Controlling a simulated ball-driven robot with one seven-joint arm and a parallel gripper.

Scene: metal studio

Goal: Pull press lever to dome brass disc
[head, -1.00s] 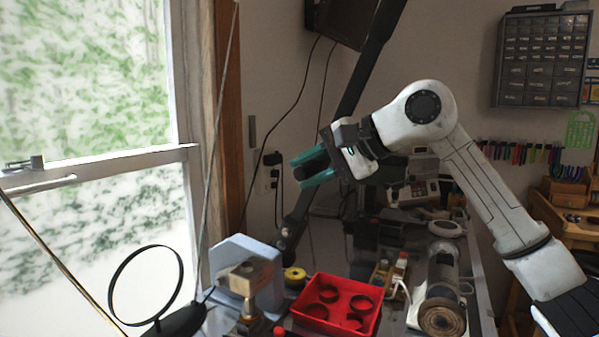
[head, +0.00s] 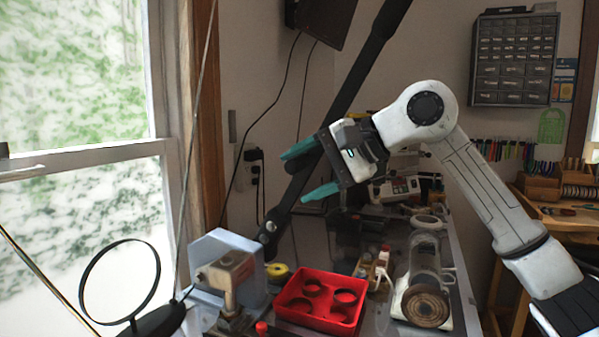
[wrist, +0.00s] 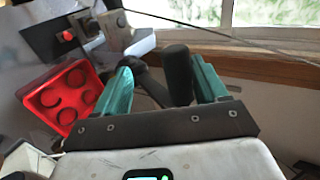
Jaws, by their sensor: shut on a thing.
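My gripper (head: 312,172) has teal fingers and is high above the bench, beside the long dark diagonal bar. It is shut on a dark rounded lever grip (wrist: 178,75), which lies between the fingers, close against the right one in the wrist view. The fingers stand well apart. The press (head: 228,262), a pale blue-grey frame with a worn metal block, stands at the lower left. It also shows at the top of the wrist view (wrist: 125,38). I cannot make out the brass disc.
A red tray (head: 300,318) with round recesses sits right of the press, with a yellow roll (head: 277,272) behind it. A round hoop (head: 84,290) is at the left by the window.

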